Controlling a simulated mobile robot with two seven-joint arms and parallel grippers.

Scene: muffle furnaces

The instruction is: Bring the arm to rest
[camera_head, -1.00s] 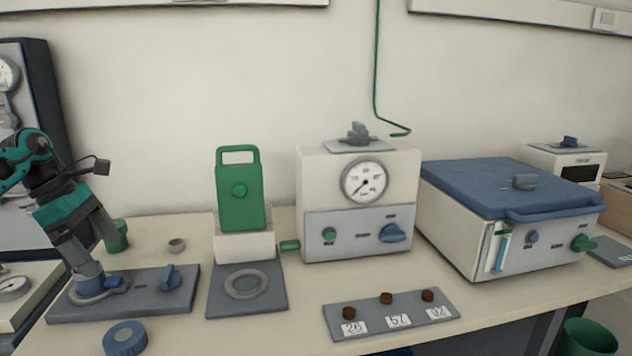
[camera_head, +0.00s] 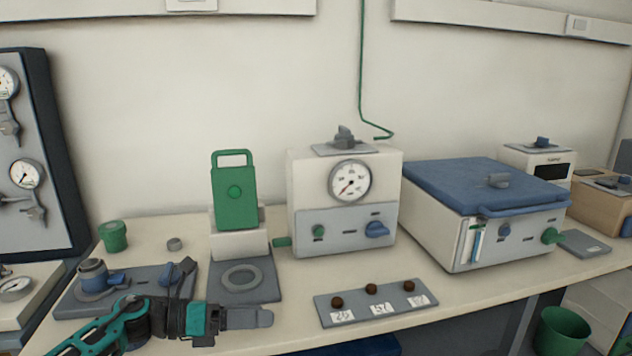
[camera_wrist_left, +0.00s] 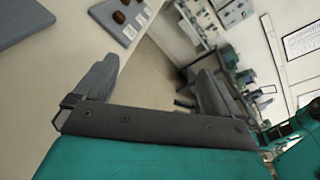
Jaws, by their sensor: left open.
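My left arm comes in from the lower left in the head view. Its teal and dark gripper (camera_head: 268,317) is low at the bench's front, pointing right, in front of the grey ring plate. In the left wrist view the two grey fingers (camera_wrist_left: 150,85) stand wide apart with nothing between them. The gripper is open and empty. My right gripper is not in view.
A label plate (camera_head: 375,304) with brown knobs lies right of the gripper. The grey base plate (camera_head: 140,284) and ring plate (camera_head: 245,290) are behind the arm. A gauge box (camera_head: 345,235) and blue-lidded furnace (camera_head: 486,188) stand further back. A green bin (camera_head: 562,332) is lower right.

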